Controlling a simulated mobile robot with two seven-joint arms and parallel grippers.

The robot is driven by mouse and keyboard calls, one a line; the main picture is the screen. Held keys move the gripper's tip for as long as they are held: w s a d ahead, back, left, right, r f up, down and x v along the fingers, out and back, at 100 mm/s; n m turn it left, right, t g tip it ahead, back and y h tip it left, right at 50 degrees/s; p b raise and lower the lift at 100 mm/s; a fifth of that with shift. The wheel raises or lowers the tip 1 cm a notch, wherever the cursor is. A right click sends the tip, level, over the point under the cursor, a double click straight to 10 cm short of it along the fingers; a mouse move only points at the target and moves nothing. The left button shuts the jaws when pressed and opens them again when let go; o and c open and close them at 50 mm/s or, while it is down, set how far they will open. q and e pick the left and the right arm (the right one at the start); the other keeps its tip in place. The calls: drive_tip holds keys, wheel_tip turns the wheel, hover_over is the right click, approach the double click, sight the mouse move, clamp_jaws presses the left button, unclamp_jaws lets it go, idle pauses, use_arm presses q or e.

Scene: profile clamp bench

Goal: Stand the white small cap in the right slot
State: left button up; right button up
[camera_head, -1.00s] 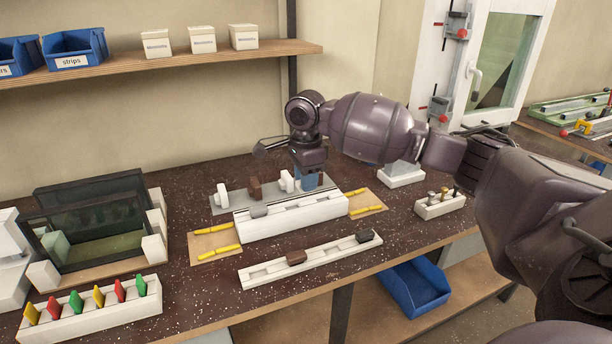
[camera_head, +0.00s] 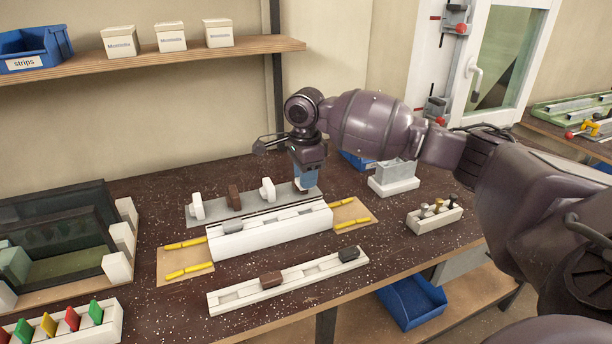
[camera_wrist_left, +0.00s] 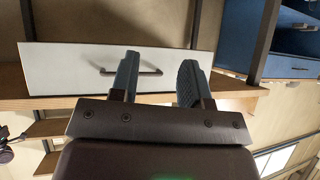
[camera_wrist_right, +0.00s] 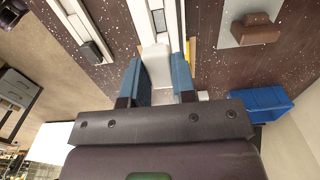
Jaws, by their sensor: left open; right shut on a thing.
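My right gripper (camera_head: 306,182) is shut on a white cap, which shows between its blue fingers in the right wrist view (camera_wrist_right: 157,66). In the head view the gripper hangs just above the right end of the white slotted rail (camera_head: 272,231), hiding most of the cap. I cannot tell whether the cap touches the rail. A grey piece (camera_head: 233,227) lies in the rail's left part. My left gripper (camera_wrist_left: 155,78) is open and empty in its wrist view, facing a white panel with a handle, away from the rail.
Behind the rail, a grey mat (camera_head: 217,213) holds two white caps (camera_head: 196,206) (camera_head: 267,190) and a brown cap (camera_head: 234,198). In front lies a white tray (camera_head: 235,295) with two dark pieces. Yellow strips flank the rail. A white stand (camera_head: 393,184) is at right.

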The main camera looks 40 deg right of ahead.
drive_tip(key=shift+f+b, duration=0.55)
drive_tip(key=shift+f, duration=0.25)
drive_tip(key=shift+f+b, duration=0.35)
drive_tip(key=shift+f, duration=0.1)
wheel_tip(320, 180, down, 2)
drive_tip(key=shift+f+b, duration=0.1)
drive_tip(key=shift+b, duration=0.9)
drive_tip(key=shift+w+f+p, duration=0.1)
drive_tip(key=shift+p, duration=0.2)
drive_tip(key=shift+f, duration=0.35)
use_arm(q)
wheel_tip(320, 180, down, 2)
drive_tip(key=shift+w+d+f, duration=0.15)
use_arm(e)
drive_tip(key=shift+f, duration=0.3)
use_arm(q)
drive_tip(key=shift+w+r+p, duration=0.15)
drive_tip(key=shift+r+p, duration=0.15)
use_arm(e)
drive_tip(key=shift+r, duration=0.1)
use_arm(q)
drive_tip(key=shift+w+r+p, duration=0.25)
drive_tip(key=shift+r+p, duration=0.15)
drive_tip(key=shift+r, duration=0.3)
